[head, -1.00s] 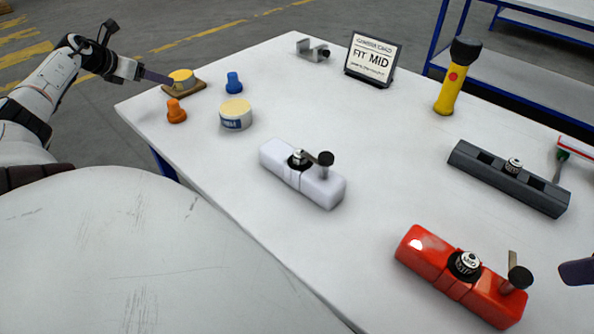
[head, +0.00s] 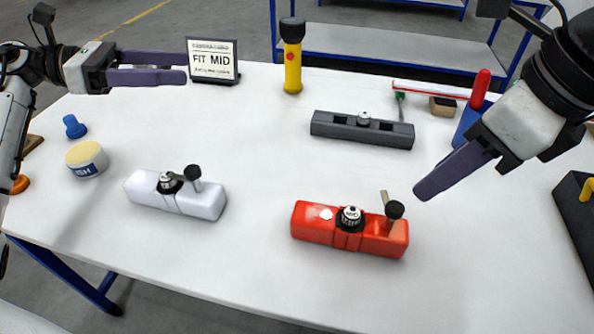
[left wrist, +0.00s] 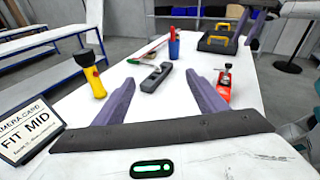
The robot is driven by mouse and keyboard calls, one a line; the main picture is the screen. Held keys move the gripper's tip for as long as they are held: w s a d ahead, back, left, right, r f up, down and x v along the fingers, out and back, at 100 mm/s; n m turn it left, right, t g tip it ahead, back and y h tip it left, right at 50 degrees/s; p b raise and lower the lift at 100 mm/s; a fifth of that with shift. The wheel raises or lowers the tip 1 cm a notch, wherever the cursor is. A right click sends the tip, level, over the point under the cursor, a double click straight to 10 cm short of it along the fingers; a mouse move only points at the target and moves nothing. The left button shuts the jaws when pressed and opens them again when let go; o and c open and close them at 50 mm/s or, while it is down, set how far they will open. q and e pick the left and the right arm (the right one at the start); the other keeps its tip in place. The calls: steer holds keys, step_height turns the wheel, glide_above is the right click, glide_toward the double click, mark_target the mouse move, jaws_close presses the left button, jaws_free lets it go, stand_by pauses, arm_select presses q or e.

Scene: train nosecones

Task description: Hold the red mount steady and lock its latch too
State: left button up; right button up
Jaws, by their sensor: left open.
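The red mount (head: 318,220) lies on the white table at front centre, with a black dial marked MID on its middle. Its latch (head: 394,210), a black knob with a thin upright tab beside it, is at its right end; I cannot tell if it is locked. The mount also shows small in the left wrist view (left wrist: 224,90). My left gripper (head: 187,68) is open and empty, left of the sign and far from the mount. My right gripper (head: 418,193) is just right of the mount, not touching it; its fingers overlap, so its opening is unclear.
A white mount (head: 145,190) lies left of the red one, and a dark grey mount (head: 330,124) behind it. A FIT MID sign (head: 213,61), a yellow flashlight (head: 292,70) and a blue cup (head: 466,124) stand further back. The table between the mounts is clear.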

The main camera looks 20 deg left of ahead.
arm_select(q)
steer(key=d+f+m+g, duration=0.2)
steer(key=d+g, duration=0.2)
steer(key=d, duration=0.6)
steer(key=m+g+y, duration=0.4)
steer(key=m+y, duration=0.1)
steer(key=y, duration=0.8)
glide_above(305, 211)
step_height(305, 211, down, 8)
steer(key=shift+r, duration=0.2)
step_height(305, 211, down, 10)
steer(key=shift+f, duration=0.1)
